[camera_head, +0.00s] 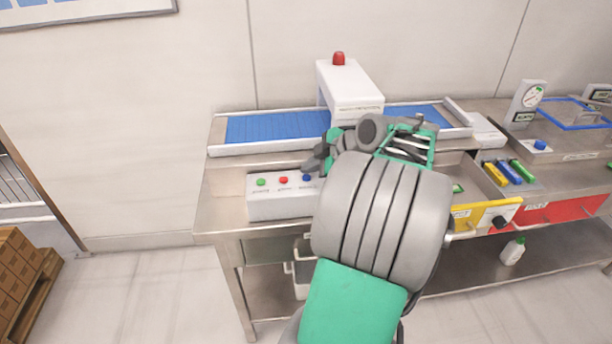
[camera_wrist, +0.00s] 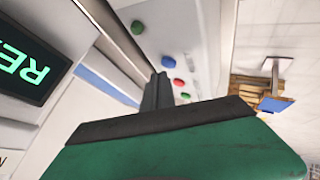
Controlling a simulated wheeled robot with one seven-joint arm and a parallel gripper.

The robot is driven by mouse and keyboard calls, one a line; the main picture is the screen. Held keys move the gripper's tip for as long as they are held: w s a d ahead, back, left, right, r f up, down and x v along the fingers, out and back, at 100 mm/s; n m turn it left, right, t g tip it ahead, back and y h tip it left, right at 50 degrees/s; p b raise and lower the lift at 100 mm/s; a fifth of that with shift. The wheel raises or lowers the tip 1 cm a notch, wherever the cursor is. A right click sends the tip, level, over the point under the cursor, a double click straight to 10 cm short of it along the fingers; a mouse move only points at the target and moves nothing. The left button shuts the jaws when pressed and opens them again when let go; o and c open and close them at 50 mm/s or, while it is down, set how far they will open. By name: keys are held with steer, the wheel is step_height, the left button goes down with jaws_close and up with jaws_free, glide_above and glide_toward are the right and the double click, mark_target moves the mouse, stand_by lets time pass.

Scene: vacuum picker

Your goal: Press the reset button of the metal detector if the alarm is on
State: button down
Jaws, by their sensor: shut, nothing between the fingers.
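The white metal detector arch (camera_head: 350,92) stands over the conveyor with a red lamp (camera_head: 338,58) on top; I cannot tell whether the lamp is lit. The white control box (camera_head: 275,207) in front carries a green button (camera_head: 261,182), a red button (camera_head: 283,180) and a blue button (camera_head: 306,177). The wrist view shows these as green (camera_wrist: 185,96), red (camera_wrist: 178,82) and blue (camera_wrist: 168,62), plus another green button (camera_wrist: 138,27). My gripper (camera_head: 316,164) is shut and empty, close to the box's blue-button end; its fingers (camera_wrist: 158,88) show in the wrist view. Button labels are unreadable.
A dark display (camera_wrist: 28,62) shows green letters "RE", partly cut off. The blue conveyor belt (camera_head: 275,127) runs behind the box. A yellow-fronted drawer (camera_head: 485,215) and a red-fronted drawer (camera_head: 560,210) are at the right. My arm hides the table's middle.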

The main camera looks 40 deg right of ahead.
mark_target(309, 179)
steer(key=shift+r, duration=0.15)
steer(key=shift+r+p, duration=1.45)
steer(key=shift+r, duration=1.1)
steer(key=w+a, duration=0.1)
steer(key=a, duration=0.2)
steer(key=w+a+f+m+g, duration=0.1)
steer(key=a, duration=0.2)
steer(key=w+a+m, duration=0.1)
steer(key=a, duration=0.3)
steer(key=shift+f+g, duration=0.2)
steer(key=shift+g, duration=0.2)
steer(key=s+a+f+m+g, duration=0.2)
steer(key=s+a, duration=0.4)
steer(key=a, duration=0.4)
steer(key=s+a+f+m+g+h, duration=0.1)
steer(key=s+a+f+m, duration=0.3)
steer(key=a, duration=0.7)
steer(key=s+m+g, duration=0.1)
steer(key=s+m, duration=0.1)
steer(key=shift+s+f, duration=0.3)
